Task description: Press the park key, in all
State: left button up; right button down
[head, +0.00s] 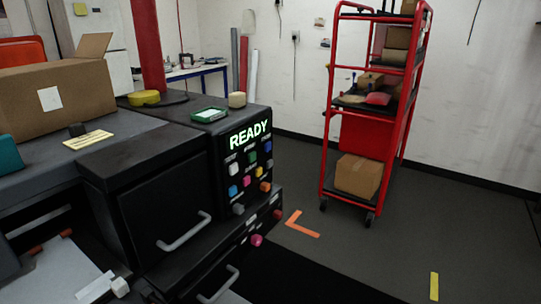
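A black machine has a control panel (243,165) on its right face, with a lit display (250,135) reading READY in green. Below the display are several small coloured keys, among them a white key (234,169), a green key (252,157), a pink key (247,181) and an orange key (265,187). The labels by the keys are too small to read, so I cannot tell which is the park key. A grey knob (238,209) and a magenta knob (257,240) sit lower down.
The machine's front has drawer handles (184,233) sticking out. An open cardboard box (55,98), a yellow tape roll (144,98) and a green-framed device (209,115) rest on top. A red wheeled rack (328,150) stands at right. Floor between is clear, with orange tape (301,224).

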aim_at(268, 147)
jog(key=k, duration=1.15)
jog(key=z, duration=0.6)
jog(key=i, duration=1.55)
jog(key=u, duration=1.1)
jog(key=i, duration=0.5)
jog(key=u, duration=0.5)
